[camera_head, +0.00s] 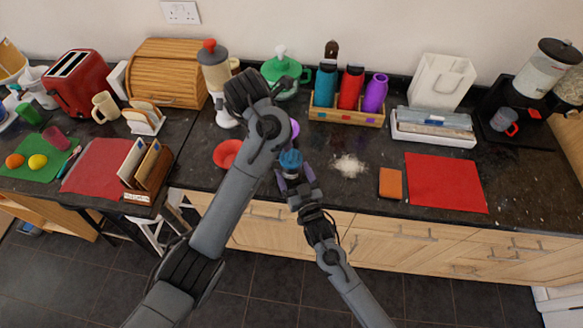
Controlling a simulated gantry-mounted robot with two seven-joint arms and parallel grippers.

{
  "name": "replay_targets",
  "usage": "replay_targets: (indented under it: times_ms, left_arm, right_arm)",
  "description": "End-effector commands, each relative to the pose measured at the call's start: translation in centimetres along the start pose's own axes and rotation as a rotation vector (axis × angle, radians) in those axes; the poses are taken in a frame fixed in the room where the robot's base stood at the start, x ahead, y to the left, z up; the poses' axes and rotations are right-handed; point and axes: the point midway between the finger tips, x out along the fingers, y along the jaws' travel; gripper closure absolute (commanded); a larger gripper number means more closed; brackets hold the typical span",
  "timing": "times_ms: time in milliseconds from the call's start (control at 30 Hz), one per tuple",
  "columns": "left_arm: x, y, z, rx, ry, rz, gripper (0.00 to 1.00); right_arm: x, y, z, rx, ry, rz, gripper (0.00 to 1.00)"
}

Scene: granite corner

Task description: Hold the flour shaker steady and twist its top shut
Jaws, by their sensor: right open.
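The flour shaker (291,160), with a blue top, stands on the dark counter near its front edge. My right gripper (295,180) is open at the near side of the shaker, with a finger to each side of it. I cannot tell whether the fingers touch it. My left arm rises from the lower left and bends over the counter just left of the shaker. Its gripper is hidden behind my own arm. The lower part of the shaker is partly hidden by my right gripper. I cannot tell how the top sits.
Spilled flour (349,166) lies right of the shaker, with an orange sponge (390,183) and red mat (445,182) beyond. A red bowl (227,153) is to the left. Behind stand a bottle rack (345,117) and a green pot (284,72). A purple thing (295,127) is partly hidden.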

Motion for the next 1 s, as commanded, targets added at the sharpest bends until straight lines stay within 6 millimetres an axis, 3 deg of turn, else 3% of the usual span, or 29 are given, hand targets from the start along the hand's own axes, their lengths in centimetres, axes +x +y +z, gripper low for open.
replay_targets:
  times_ms: [233, 633, 900, 933, 1000]
  left_arm:
    - [0.0, 0.0, 0.0, 0.0, 0.0, 0.0, 0.57]
    - [0.0, 0.0, 0.0, 0.0, 0.0, 0.0, 0.57]
    - [0.0, 0.0, 0.0, 0.0, 0.0, 0.0, 0.57]
    - [0.0, 0.0, 0.0, 0.0, 0.0, 0.0, 0.57]
    - [0.0, 0.0, 0.0, 0.002, 0.0, 0.002, 0.68]
  right_arm:
    - [2.2, 0.0, 0.0, 0.0, 0.0, 0.0, 0.18]
    - [2.6, 0.0, 0.0, 0.0, -0.001, 0.0, 0.18]
    - [2.6, 0.0, 0.0, 0.0, -0.001, 0.0, 0.59]
    - [2.6, 0.0, 0.0, 0.0, -0.001, 0.0, 0.62]
    - [2.6, 0.0, 0.0, 0.0, -0.001, 0.0, 0.63]
